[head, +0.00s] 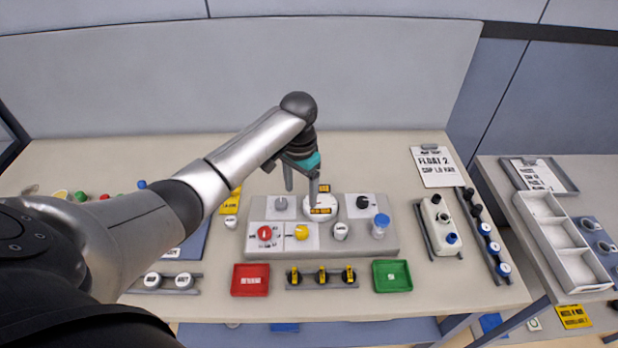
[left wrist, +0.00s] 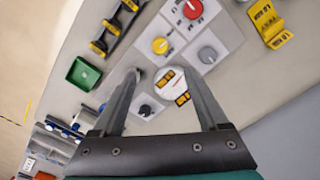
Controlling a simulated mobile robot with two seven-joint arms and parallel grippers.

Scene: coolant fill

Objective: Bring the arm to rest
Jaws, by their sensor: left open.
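My left arm reaches in from the left in the head view. Its gripper (head: 301,184) is pointed down above the grey control panel (head: 370,245), near the white round dial with yellow-and-black labels (head: 320,206). In the left wrist view the two fingers of the gripper (left wrist: 168,85) are spread apart with nothing between their tips. The white dial (left wrist: 172,90) shows between and beyond the fingers there. Whether a finger touches it I cannot tell. My right gripper is in neither view.
The panel carries a red knob (head: 265,233), a yellow knob (head: 301,232) and a blue-capped part (head: 380,225). In front lie a red tray (head: 250,280), a green tray (head: 392,276) and a rack of yellow-and-black pieces (head: 321,277). A side table with a white divided tray (head: 565,245) stands at right.

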